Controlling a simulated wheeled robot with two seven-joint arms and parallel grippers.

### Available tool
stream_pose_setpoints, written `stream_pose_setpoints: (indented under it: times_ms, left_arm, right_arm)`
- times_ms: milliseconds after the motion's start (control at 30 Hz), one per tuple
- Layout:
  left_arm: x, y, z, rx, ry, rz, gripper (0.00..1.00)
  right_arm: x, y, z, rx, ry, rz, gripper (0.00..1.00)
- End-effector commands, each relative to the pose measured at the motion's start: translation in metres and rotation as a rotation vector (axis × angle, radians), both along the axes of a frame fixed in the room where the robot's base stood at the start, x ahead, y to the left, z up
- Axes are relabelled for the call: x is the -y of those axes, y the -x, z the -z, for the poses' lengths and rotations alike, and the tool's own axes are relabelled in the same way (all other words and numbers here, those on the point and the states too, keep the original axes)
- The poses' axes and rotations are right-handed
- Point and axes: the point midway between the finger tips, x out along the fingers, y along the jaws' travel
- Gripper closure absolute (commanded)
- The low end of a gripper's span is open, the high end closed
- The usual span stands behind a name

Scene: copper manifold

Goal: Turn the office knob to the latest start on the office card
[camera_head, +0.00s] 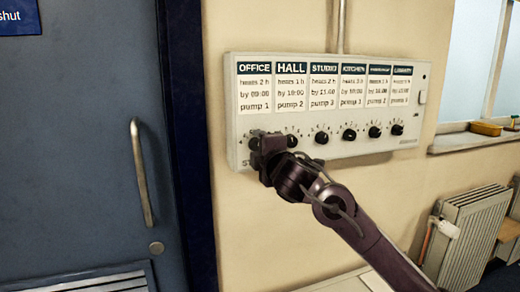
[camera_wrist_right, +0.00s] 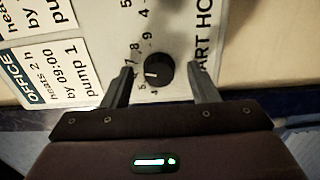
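The control panel (camera_head: 330,160) hangs on the wall with a row of dark knobs under several cards. The office card (camera_head: 254,90) at the far left reads "heats 2 h, by 09:00, pump 1"; it also shows sideways in the right wrist view (camera_wrist_right: 48,80). My right gripper (camera_head: 262,147) is at the office knob and mostly covers it in the head view. In the right wrist view the office knob (camera_wrist_right: 159,73) is black with a white mark, between the open fingers, with gaps on both sides. Dial numbers show around it. My left gripper is out of view.
The hall knob (camera_head: 291,141) is close to the right of my gripper. A blue door (camera_head: 80,120) with a metal handle (camera_head: 141,172) is at the left. A radiator (camera_head: 470,232) and a window sill (camera_head: 475,140) are at the right.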

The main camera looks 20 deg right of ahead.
Motion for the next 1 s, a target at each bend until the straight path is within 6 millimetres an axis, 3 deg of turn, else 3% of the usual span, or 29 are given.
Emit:
stream_pose_setpoints:
  times_ms: [300, 700, 1000]
  left_arm:
    - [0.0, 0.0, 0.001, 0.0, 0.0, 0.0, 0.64]
    - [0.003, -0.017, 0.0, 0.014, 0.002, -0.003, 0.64]
    - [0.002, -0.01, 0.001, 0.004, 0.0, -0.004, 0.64]
  right_arm:
    - [0.0, 0.005, 0.0, 0.001, 0.0, 0.0, 0.47]
    - [0.003, 0.066, 0.0, -0.001, 0.001, 0.0, 0.47]
    - [0.003, 0.078, 0.0, 0.0, 0.0, 0.0, 0.47]
